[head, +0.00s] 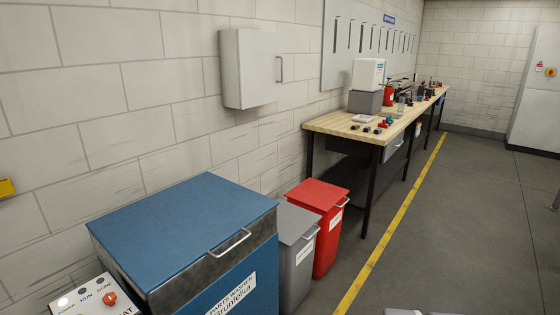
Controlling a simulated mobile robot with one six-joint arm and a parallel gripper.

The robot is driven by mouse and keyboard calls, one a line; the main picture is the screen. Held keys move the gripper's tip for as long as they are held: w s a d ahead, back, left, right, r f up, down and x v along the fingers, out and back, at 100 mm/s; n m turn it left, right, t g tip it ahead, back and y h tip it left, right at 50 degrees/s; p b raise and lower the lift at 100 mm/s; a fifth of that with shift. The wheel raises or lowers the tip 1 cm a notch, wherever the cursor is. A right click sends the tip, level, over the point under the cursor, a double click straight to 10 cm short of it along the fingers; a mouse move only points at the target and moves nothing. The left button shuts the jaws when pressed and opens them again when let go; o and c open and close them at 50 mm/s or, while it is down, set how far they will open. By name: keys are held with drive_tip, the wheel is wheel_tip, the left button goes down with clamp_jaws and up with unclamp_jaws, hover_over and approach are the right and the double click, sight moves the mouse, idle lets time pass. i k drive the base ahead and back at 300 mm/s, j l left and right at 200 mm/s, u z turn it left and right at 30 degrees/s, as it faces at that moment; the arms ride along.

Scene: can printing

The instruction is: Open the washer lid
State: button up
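The parts washer (262,286) is a blue box at the lower left, with a label on its front. Its flat blue lid (180,228) is shut. A light metal handle (231,243) sits on the lid's near right edge. My gripper is not clearly in view, so its place relative to the lid cannot be told.
A control panel (88,300) with an orange knob stands left of the washer. A grey bin (297,255) and a red bin (318,195) stand to its right. The floor (450,240) at right is mostly clear.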

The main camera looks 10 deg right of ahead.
sight(155, 237)
drive_tip(key=i+l+z, duration=0.25)
drive_tip(key=i+l, duration=0.2)
drive_tip(key=i, duration=0.15)
drive_tip(key=i+l+z, duration=0.3)
drive_tip(key=i, duration=0.3)
drive_tip(key=i+l+z, duration=0.25)
drive_tip(key=i, duration=0.35)
drive_tip(key=i+z, duration=0.3)
drive_tip(key=i, duration=0.35)
drive_tip(key=i+u, duration=0.15)
drive_tip(key=i, duration=0.35)
drive_tip(key=i+l+u, duration=0.1)
drive_tip(key=i, duration=0.35)
drive_tip(key=i+l+u, duration=0.15)
drive_tip(key=i, duration=0.35)
